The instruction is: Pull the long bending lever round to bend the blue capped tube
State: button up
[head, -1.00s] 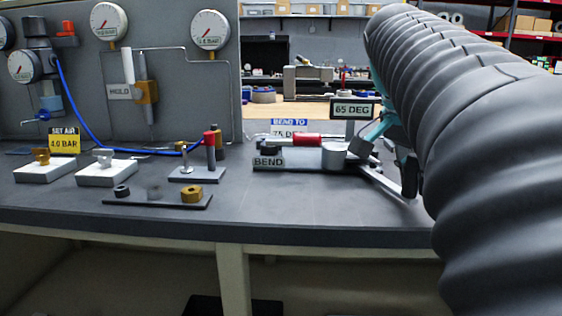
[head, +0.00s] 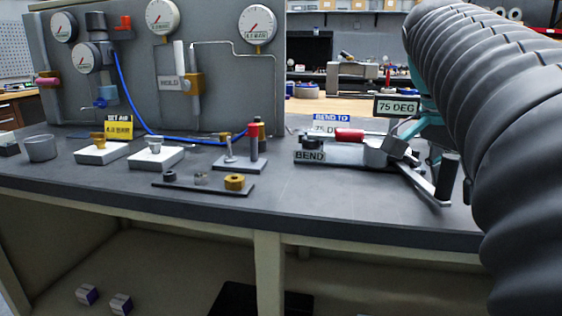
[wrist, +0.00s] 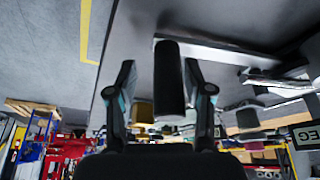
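The bender (head: 335,155) stands on the right of the bench, with a BEND label, a red grip (head: 349,135) and a grey round former (head: 376,152). Its long lever (head: 420,182) runs toward the front right and ends in an upright black handle (head: 447,176). The readout (head: 397,107) says 75 DEG. I cannot make out the blue capped tube. In the wrist view, my gripper (wrist: 159,64) has its fingers apart, one each side of the black handle (wrist: 169,75). The right finger is close to it; contact is unclear. My arm hides part of the right side.
A sign (head: 331,124) behind the bender reads BEND TO 75. To the left are a small post stand (head: 240,163), a dark tray of small parts (head: 203,187), white blocks and a gauge panel (head: 220,60). The bench front between tray and lever is clear.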

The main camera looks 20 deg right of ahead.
jog(key=shift+w, duration=0.1)
jog(key=shift+a+r, duration=0.2)
jog(key=shift+r, duration=0.35)
jog(key=v, duration=1)
jog(key=shift+a+r, duration=0.25)
jog(key=shift+r, duration=0.1)
